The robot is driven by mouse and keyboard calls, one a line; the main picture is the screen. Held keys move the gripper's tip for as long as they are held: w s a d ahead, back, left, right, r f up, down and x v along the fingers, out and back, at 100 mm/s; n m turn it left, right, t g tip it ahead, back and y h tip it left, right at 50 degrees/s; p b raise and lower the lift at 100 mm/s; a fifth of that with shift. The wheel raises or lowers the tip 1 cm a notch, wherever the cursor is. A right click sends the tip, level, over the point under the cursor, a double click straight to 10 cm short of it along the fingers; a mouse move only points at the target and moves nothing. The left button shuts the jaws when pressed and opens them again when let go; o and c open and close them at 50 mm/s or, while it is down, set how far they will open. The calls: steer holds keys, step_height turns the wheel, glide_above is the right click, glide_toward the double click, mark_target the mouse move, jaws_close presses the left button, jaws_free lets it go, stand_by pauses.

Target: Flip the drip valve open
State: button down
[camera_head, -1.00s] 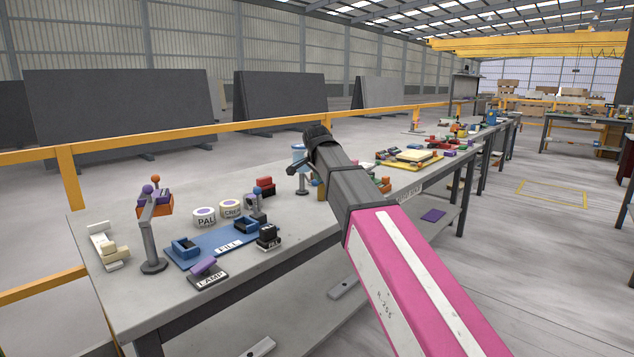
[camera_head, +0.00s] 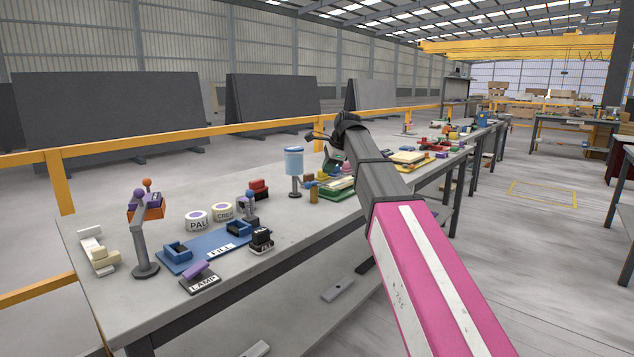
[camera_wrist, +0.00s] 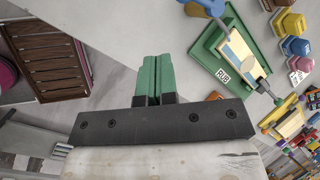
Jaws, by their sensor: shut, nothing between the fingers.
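The canister is not clearly identifiable in the wrist view; a blue rounded part (camera_wrist: 208,6) is cut off by the top edge.
A green tray (camera_wrist: 252,82) labelled RUB lies below the gripper, with coloured blocks (camera_wrist: 293,24) beside it.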

steer(key=w+d+r+m+g+y, duration=0.1)
steer(key=w+d+m+g+y, duration=0.1)
steer(key=w+d+m+y, duration=0.3)
steer(key=a+f+n, duration=0.1)
steer(key=a+f, duration=0.7)
steer(key=a, duration=0.1)
steer(key=shift+h, duration=0.4)
